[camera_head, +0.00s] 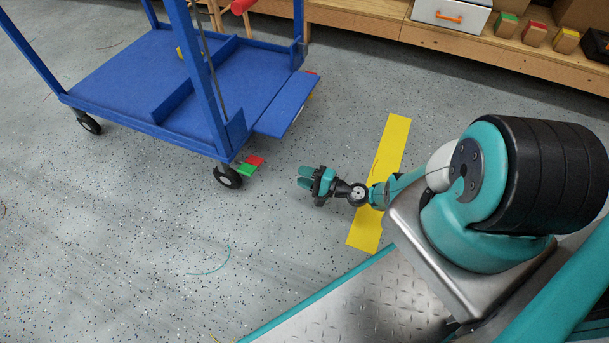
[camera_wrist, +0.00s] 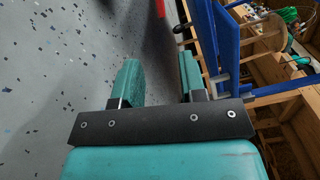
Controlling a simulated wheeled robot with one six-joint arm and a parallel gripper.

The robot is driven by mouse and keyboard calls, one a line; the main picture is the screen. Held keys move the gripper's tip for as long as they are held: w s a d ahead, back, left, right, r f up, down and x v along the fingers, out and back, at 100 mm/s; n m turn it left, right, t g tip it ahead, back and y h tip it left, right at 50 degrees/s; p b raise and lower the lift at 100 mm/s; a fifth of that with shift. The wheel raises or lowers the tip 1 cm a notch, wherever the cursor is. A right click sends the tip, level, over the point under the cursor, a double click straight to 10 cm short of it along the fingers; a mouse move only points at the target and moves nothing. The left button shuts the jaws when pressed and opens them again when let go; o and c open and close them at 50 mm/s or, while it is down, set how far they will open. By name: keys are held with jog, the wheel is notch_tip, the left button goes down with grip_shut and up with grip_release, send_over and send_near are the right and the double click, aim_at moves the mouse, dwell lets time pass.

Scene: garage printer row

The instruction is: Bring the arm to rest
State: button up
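My gripper (camera_head: 303,177) is in the head view, held out over the grey floor to the left of my base, with its teal fingers pointing left. In the wrist view my gripper (camera_wrist: 160,72) has its two teal fingers apart with a gap between them. Nothing is held; floor and background show through the gap. My arm reaches out from my base at the lower right of the head view, across a yellow floor strip (camera_head: 393,145). Part of the arm is hidden behind its large shoulder joint.
A blue wheeled cart (camera_head: 112,78) stands at the upper left, apart from my gripper. Red and green tags (camera_head: 247,169) show beside its near caster. A wooden shelf (camera_head: 450,40) with a white drawer box (camera_head: 450,12) and small blocks runs along the back. Open floor lies at lower left.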

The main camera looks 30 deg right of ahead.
dwell(0.4)
jog(key=w+a+r+n+g+y+p, duration=0.1)
jog(key=w+a+r+n+g+p, duration=0.1)
jog(key=w+a+r+n+g, duration=0.3)
jog(key=w+a+r+n+g+p, duration=0.2)
jog(key=w+a+r+n+g, duration=0.15)
jog(key=a+r+g, duration=0.35)
jog(key=s+a+r+n+g+h+p, duration=0.2)
jog(key=s+a+r+n, duration=0.1)
jog(key=s+a+r, duration=0.3)
jog(key=s+a+r+n+g+h+p, duration=0.1)
jog(key=s+a+r+n+g+p, duration=0.15)
jog(key=s+a+r, duration=0.45)
jog(key=s+d+r+n+h+b, duration=0.1)
jog(key=s+r+n, duration=0.15)
jog(key=r, duration=0.65)
jog(key=s+d+r+n+h, duration=0.15)
jog(key=s+r, duration=0.25)
jog(key=r, duration=0.4)
jog(key=s+d+r+n+h+b, duration=0.1)
jog(key=s+d+r, duration=0.15)
jog(key=r, duration=0.65)
jog(key=s+d+r+n+t, duration=0.2)
jog(key=s+d+r, duration=0.3)
jog(key=s+r, duration=0.5)
notch_tip(320, 180, up, 37)
jog(key=s+p, duration=0.1)
jog(key=p, duration=3.6)
jog(key=shift+h, duration=0.45)
